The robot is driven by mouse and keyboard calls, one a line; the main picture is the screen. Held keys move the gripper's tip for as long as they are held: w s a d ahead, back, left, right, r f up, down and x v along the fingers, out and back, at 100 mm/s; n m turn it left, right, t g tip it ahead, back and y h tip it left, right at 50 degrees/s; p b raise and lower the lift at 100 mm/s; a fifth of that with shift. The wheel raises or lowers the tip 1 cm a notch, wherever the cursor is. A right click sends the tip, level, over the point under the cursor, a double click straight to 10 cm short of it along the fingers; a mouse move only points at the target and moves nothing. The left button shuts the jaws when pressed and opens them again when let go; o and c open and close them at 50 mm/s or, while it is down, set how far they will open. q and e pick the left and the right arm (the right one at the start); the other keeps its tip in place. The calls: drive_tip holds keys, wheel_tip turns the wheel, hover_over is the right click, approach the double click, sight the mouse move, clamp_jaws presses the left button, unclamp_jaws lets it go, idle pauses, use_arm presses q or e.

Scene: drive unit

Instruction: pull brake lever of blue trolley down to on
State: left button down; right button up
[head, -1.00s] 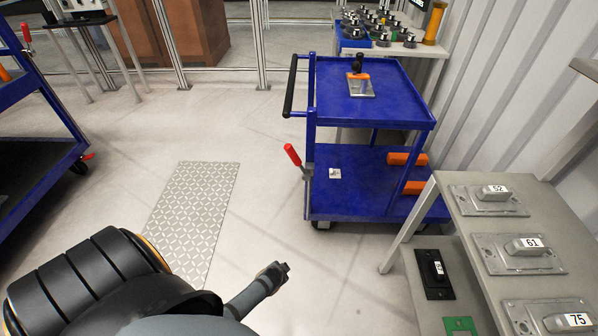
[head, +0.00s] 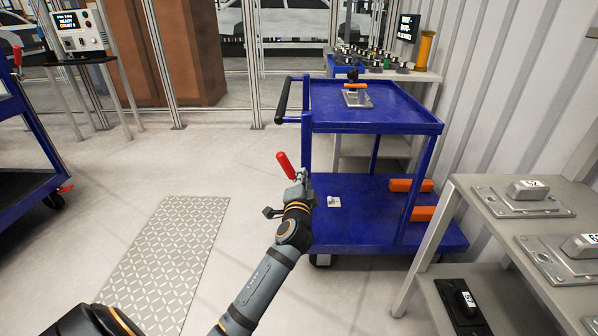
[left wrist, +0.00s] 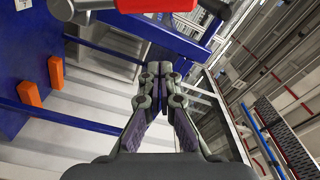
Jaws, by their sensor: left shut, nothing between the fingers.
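The blue trolley (head: 385,122) stands right of centre in the head view. Its brake lever, with a red handle (head: 285,164), is on the near left side, with the handle tilted up and to the left. My left gripper (head: 298,190) is shut and empty, just below the red handle in the picture. It hides the lever's lower part, and I cannot tell if they touch. In the left wrist view the closed fingers (left wrist: 158,75) point ahead, with red and grey parts, probably the lever (left wrist: 92,4), cut off at the top edge. My right gripper is not in view.
Orange items (head: 411,186) and a small white tag (head: 333,202) are on the trolley's lower shelf. A grey bench (head: 465,210) with metal parts stands at right. Another blue trolley (head: 30,206) is at far left. The floor between, with a tread plate (head: 165,250), is clear.

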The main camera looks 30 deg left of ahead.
use_arm(q)
drive_tip(key=b, duration=0.2)
hover_over(291, 174)
drive_tip(key=w+d, duration=0.2)
drive_tip(key=d, duration=0.2)
drive_tip(key=a, duration=0.1)
drive_tip(key=s+a+f, duration=0.1)
drive_tip(key=a, duration=0.1)
drive_tip(key=shift+s+a+f, duration=0.1)
drive_tip(key=shift+s+f, duration=0.15)
drive_tip(key=shift+s, duration=0.1)
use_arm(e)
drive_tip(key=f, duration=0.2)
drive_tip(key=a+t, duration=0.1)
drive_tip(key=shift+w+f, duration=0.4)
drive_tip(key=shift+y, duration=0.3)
